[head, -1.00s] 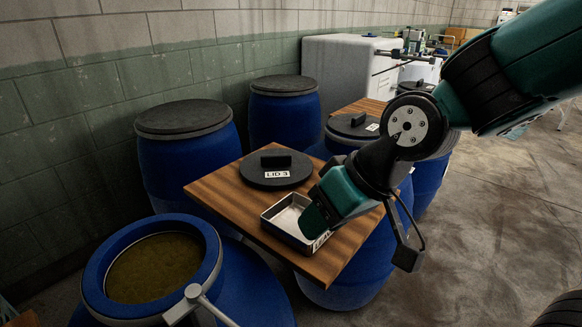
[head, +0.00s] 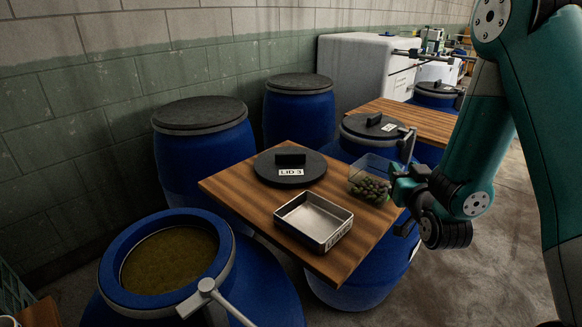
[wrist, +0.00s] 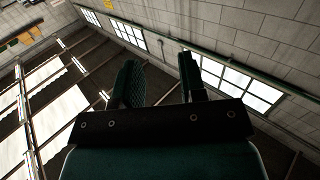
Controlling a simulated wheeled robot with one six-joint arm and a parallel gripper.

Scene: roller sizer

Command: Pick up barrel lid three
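Barrel lid three (head: 268,172) is a flat black disc with a black block handle on top and a white "LID 3" label. It lies flat on the wooden table top near its back left edge. My gripper shows in the wrist view (wrist: 158,63) with its two fingers apart and nothing between them, facing the upper walls and windows. In the head view the end of my arm is at the right of the table, beside a clear tub and well apart from the lid. The fingers are hard to make out there.
A metal tray (head: 312,222) stands on the wooden table (head: 237,197) in front of the lid. A clear tub of olives (head: 370,183) is at the right. An open blue barrel (head: 112,270) is at the front left. Closed barrels (head: 205,150) stand behind the table.

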